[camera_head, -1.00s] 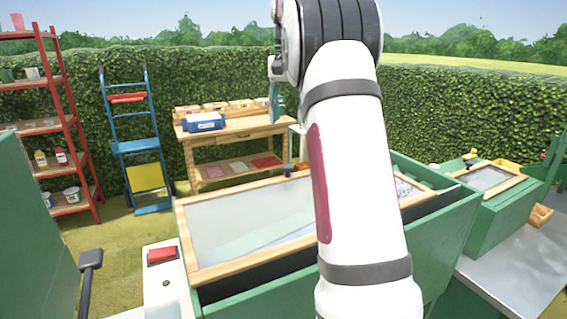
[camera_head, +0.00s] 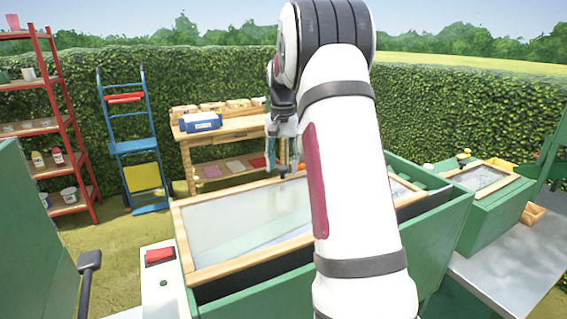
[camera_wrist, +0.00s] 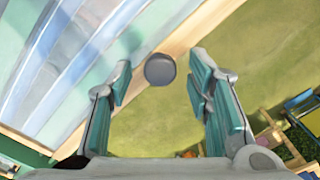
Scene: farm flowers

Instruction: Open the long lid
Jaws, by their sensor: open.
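The long lid (camera_head: 240,223) is a pale glass panel in a light wooden frame, lying closed over a long green planter box (camera_head: 436,239). A round dark knob (camera_wrist: 160,70) sits on its wooden edge in the wrist view. My gripper (camera_wrist: 160,77) is open, with its teal-padded fingers on either side of the knob in that view and no visible contact. In the head view my gripper (camera_head: 284,168) is just above the lid's far edge. My white arm hides the right part of the lid.
A red button (camera_head: 160,256) is on a white panel at the box's left end. A smaller lidded green box (camera_head: 474,221) stands to the right. A wooden workbench (camera_head: 240,142) stands behind, before a hedge. Grass is clear beyond the far edge.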

